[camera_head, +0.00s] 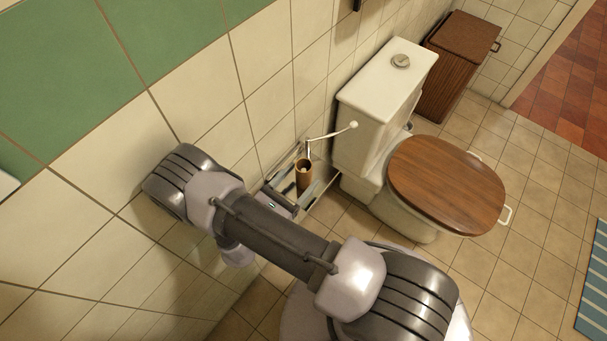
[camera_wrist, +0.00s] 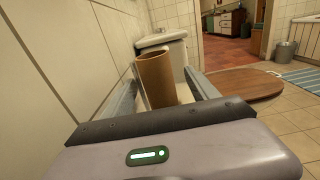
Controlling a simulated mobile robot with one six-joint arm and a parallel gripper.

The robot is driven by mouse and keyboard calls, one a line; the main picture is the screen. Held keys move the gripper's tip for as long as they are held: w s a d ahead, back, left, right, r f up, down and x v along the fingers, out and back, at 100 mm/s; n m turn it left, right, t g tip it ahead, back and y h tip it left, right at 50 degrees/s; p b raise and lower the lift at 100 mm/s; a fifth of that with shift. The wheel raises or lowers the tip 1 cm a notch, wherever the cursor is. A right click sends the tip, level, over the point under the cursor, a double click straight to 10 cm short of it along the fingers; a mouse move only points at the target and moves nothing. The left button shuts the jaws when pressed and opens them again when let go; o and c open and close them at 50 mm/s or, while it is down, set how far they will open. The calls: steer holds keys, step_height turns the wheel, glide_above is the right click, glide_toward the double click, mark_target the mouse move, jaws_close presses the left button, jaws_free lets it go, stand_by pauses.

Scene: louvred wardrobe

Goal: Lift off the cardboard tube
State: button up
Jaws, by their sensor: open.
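The brown cardboard tube (camera_head: 303,175) stands upright beside the tiled wall, left of the toilet. It also shows in the wrist view (camera_wrist: 157,82), between the two fingers. My gripper (camera_head: 318,164) is open, with one finger on each side of the tube. In the wrist view my gripper (camera_wrist: 163,76) shows a finger to the left and a finger to the right of it. I cannot tell whether either finger touches it. The tube's foot is hidden.
The toilet cistern (camera_head: 385,85) and the wooden toilet lid (camera_head: 446,180) are close on the right. The tiled wall (camera_head: 265,60) runs close along the left. A brown lidded hamper (camera_head: 455,70) stands farther back. Open tiled floor and a blue mat (camera_head: 596,290) lie right.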

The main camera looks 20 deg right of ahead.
mark_target(309, 168)
steer(key=b+x, duration=0.2)
steer(key=x, duration=0.2)
steer(key=shift+w+d+f, duration=0.15)
steer(key=shift+w+d, duration=0.4)
steer(key=c, duration=1.4)
step_height(309, 168, up, 10)
steer(key=p, duration=0.4)
steer(key=shift+p, duration=0.4)
steer(key=shift+s, duration=0.1)
steer(key=s+p, duration=0.2)
steer(key=s, duration=1)
steer(key=shift+p, duration=0.4)
